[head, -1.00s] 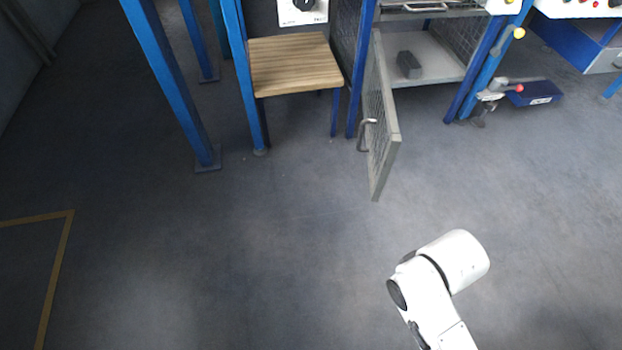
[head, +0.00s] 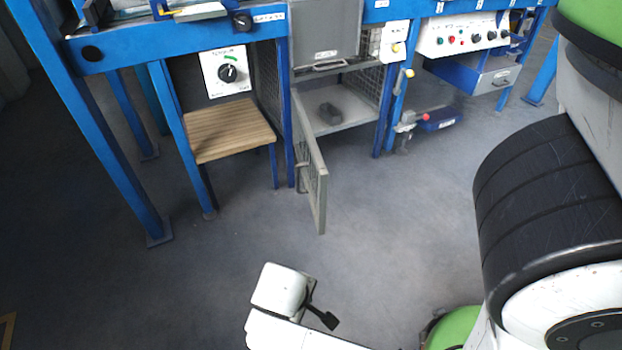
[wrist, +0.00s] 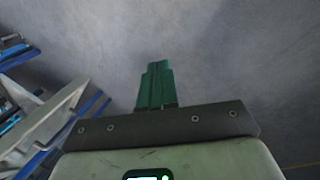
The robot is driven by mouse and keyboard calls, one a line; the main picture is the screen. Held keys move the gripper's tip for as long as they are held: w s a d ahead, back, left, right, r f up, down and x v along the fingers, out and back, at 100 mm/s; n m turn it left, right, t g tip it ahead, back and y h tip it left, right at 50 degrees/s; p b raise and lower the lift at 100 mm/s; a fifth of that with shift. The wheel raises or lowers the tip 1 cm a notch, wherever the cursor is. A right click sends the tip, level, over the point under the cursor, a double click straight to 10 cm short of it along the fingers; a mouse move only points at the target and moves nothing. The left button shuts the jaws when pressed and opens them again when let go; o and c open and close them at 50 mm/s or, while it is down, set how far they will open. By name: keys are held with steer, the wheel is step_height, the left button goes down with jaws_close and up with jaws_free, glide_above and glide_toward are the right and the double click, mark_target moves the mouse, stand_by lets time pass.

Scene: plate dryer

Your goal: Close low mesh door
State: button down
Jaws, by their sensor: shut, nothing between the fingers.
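The low mesh door (head: 313,170) stands open in the head view, its grey frame swung out toward me from the lower compartment (head: 350,108). A bar handle (head: 302,178) is on its left face.
A wooden-topped shelf (head: 228,130) stands left of the door between blue posts (head: 180,130). A red-tipped valve (head: 408,122) and a blue box (head: 440,120) are to the right. Grey floor (head: 220,255) in front of the door is clear.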

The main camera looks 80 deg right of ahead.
steer(key=w+d+r+m+g+h+p, duration=0.1)
steer(key=w+d+r+g+h+p, duration=0.15)
steer(key=w+d+r+h, duration=0.35)
steer(key=w+d+r+m+g+h+p, duration=0.1)
steer(key=w+d+r+g+h+p, duration=0.1)
steer(key=w+d+r+h+p, duration=0.4)
steer(key=s+d+r+h+b, duration=0.1)
steer(key=s+d+r+b, duration=0.1)
steer(key=s+d, duration=0.6)
steer(key=shift+s+d+b, duration=0.15)
steer(key=shift+d+b, duration=0.15)
steer(key=shift+b, duration=0.55)
